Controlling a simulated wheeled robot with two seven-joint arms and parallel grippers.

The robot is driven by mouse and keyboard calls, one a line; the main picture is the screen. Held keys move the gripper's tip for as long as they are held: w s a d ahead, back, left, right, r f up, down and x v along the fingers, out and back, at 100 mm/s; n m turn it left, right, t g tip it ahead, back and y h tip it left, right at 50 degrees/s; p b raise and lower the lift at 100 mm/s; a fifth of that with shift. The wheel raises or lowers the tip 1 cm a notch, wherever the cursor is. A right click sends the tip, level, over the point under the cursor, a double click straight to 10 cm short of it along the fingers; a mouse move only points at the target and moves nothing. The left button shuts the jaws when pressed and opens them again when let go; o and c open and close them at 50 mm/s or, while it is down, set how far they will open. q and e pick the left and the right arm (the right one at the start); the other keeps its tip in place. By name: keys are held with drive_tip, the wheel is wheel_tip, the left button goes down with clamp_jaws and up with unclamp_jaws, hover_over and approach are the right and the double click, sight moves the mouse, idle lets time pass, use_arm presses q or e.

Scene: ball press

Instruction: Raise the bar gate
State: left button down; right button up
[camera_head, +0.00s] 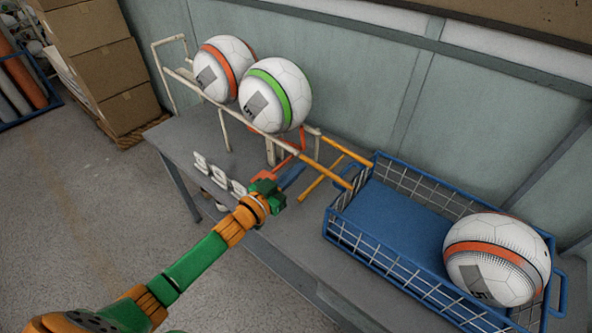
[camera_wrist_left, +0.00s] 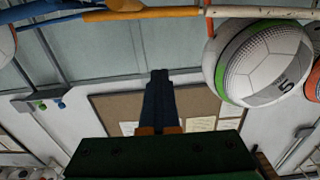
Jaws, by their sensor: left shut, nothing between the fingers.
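A ball with a green stripe (camera_head: 275,95) rests at the lower end of a white rail rack; it also shows in the left wrist view (camera_wrist_left: 262,62). An orange-red bar piece (camera_head: 290,146), which looks like the bar gate, is just below this ball and partly hidden; a red upright piece shows in the left wrist view (camera_wrist_left: 209,18). My left gripper (camera_head: 292,177) is below and in front of it, near the table. Its blue fingers (camera_wrist_left: 158,105) are together and empty. I cannot tell whether they touch the bar. My right gripper is not in view.
A ball with an orange stripe (camera_head: 224,68) sits behind on the white rack (camera_head: 182,74). Yellow rails (camera_head: 322,182) lead towards a blue wire basket (camera_head: 372,262), which holds another ball (camera_head: 496,260). White lettering (camera_head: 218,173) stands at the table's front edge. Cardboard boxes (camera_head: 100,60) are at the left.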

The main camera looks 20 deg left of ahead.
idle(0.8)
use_arm(q)
drive_tip(key=c, duration=0.8)
unclamp_jaws()
drive_tip(key=shift+c, duration=0.2)
drive_tip(key=shift+s, duration=0.1)
drive_tip(key=v, duration=0.7)
